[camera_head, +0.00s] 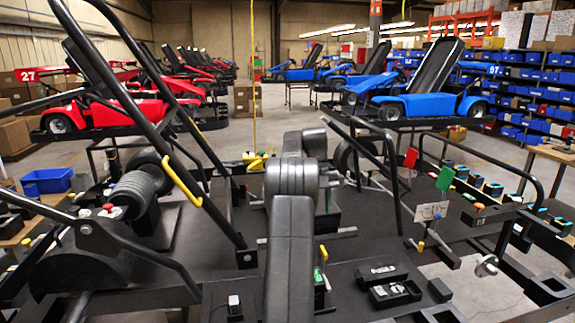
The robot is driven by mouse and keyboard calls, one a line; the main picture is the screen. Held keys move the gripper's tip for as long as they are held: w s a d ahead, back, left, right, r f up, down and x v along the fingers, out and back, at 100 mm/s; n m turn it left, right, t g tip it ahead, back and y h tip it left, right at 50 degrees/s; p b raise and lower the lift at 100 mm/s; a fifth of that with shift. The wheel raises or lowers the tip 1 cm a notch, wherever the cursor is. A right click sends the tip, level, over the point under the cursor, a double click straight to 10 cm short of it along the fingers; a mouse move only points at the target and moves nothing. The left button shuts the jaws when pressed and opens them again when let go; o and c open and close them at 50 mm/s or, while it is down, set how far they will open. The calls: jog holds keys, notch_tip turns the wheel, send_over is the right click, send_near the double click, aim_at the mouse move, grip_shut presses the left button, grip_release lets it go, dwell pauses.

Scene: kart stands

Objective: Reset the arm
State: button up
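A dark grey jointed column with a rounded, ribbed upper end rises through the middle of the head view. It looks like my arm, folded and standing upright above the black platform (205,275). I cannot make out gripper fingers or a fingertip gap anywhere, so whether my gripper is open or shut does not show. No object is visibly held. The arm's upper links hide part of the platform behind them.
Black tubular frames (135,80) rise on the left, and a curved rail (490,165) stands right. Open black cases (393,290) lie front right. A red kart (110,110) and a blue kart (425,95) rest on stands behind. A blue bin (47,181) sits left.

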aim_at(324, 249)
jog(key=b+x, duration=0.1)
jog(key=x, duration=1.1)
jog(key=shift+f, duration=0.1)
